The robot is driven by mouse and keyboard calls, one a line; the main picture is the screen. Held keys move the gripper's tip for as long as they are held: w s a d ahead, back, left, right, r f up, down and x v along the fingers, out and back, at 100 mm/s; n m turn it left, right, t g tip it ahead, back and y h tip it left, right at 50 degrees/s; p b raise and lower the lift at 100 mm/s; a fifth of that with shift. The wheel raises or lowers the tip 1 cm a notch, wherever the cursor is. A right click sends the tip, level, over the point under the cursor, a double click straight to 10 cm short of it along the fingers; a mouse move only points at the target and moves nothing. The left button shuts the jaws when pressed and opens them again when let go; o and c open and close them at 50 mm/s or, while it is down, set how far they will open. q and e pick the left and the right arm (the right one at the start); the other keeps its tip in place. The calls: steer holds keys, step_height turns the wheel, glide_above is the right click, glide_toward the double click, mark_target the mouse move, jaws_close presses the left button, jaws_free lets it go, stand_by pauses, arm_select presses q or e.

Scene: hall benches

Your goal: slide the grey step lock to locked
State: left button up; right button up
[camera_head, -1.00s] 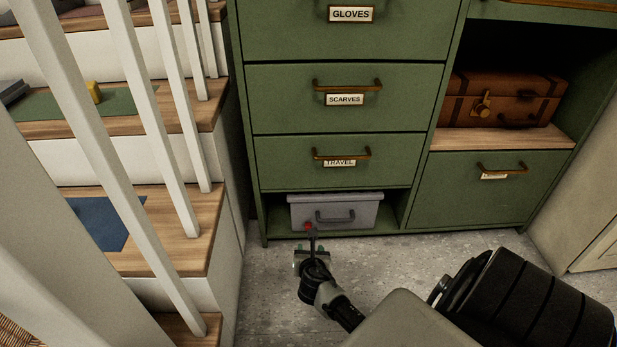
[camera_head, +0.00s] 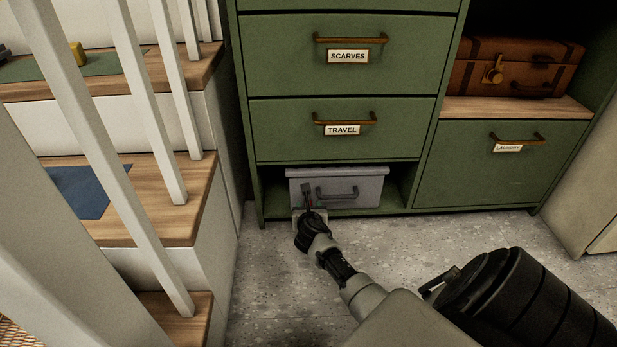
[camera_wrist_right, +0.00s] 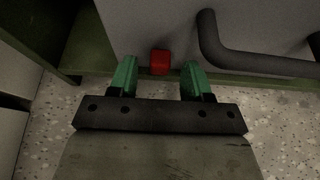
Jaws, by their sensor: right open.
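The grey step (camera_head: 368,180) is box-shaped, with a dark bar handle on its front. It sits in the open bottom bay of the green cabinet. In the right wrist view its grey front (camera_wrist_right: 165,25) fills the top, with a small red lock tab (camera_wrist_right: 160,62) low on it. My right gripper (camera_wrist_right: 158,78) is open, its green fingers on either side of the tab, with gaps on both sides. I cannot tell whether the fingertips reach past it. In the head view my right gripper (camera_head: 309,214) is at the step's lower left front and hides the tab. My left gripper is out of view.
Green drawers (camera_head: 345,75) stand above the bay, with handles sticking out. A wooden staircase (camera_head: 180,200) with white balusters is close on the left. A brown suitcase (camera_head: 515,65) lies on a shelf at the right. The speckled floor (camera_head: 270,280) in front is clear.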

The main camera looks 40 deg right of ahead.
steer(key=shift+w+d+f, duration=0.1)
steer(key=shift+w+d, duration=0.15)
steer(key=shift+d, duration=0.05)
jaws_close()
steer(key=shift+w+a, duration=1.15)
steer(key=shift+a, duration=0.25)
jaws_free()
